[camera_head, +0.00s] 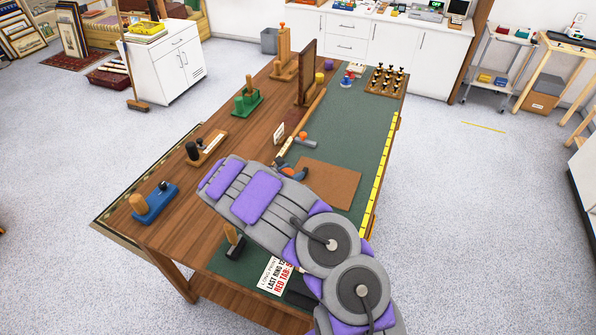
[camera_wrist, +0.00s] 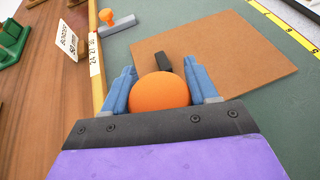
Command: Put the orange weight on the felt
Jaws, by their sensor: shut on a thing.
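My gripper (camera_wrist: 160,76) has its blue fingers on both sides of a round orange weight (camera_wrist: 161,93). In the head view my gripper (camera_head: 291,172) is over the table, by the left edge of a flat brown square sheet (camera_head: 332,186), which may be the felt. The brown sheet also shows in the wrist view (camera_wrist: 225,65), lying on a green surface (camera_wrist: 285,130) just beyond the gripper. A dark block (camera_wrist: 162,60) shows just past the orange weight. The underside of the weight is hidden by the gripper.
A grey stamp with an orange handle (camera_head: 303,138) lies near the sheet, beside a wooden ruled strip (camera_wrist: 97,60) and a small printed card (camera_wrist: 66,40). A yellow ruler (camera_head: 385,170) runs along the right table edge. A rack of dark pieces (camera_head: 386,80) stands farther back.

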